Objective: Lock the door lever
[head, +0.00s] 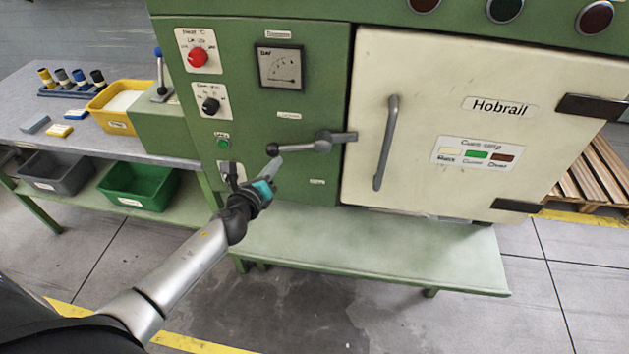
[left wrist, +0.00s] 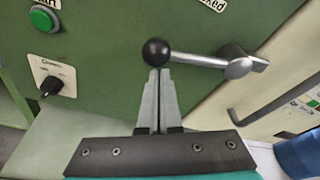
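The door lever (head: 300,147) is a grey metal bar on the green panel, with a black ball knob (head: 272,149) at its left end. Its hub (head: 323,144) is at the right, beside the edge of the closed cream door (head: 440,125). The lever lies about level, pointing left. In the left wrist view, the knob (left wrist: 156,52) and the bar (left wrist: 198,60) show just beyond the fingertips. My left gripper (head: 273,168) is just below the knob, its fingers (left wrist: 158,85) together with nothing visible between them. I cannot tell whether the fingertips touch the knob. My right gripper is out of view.
A vertical door handle (head: 386,143) stands right of the lever. A red knob (head: 197,57), a black knob (head: 210,105) and a green button (head: 223,143) are on the panel. A green ledge (head: 370,250) juts out below. A workbench (head: 75,140) with bins is at the left.

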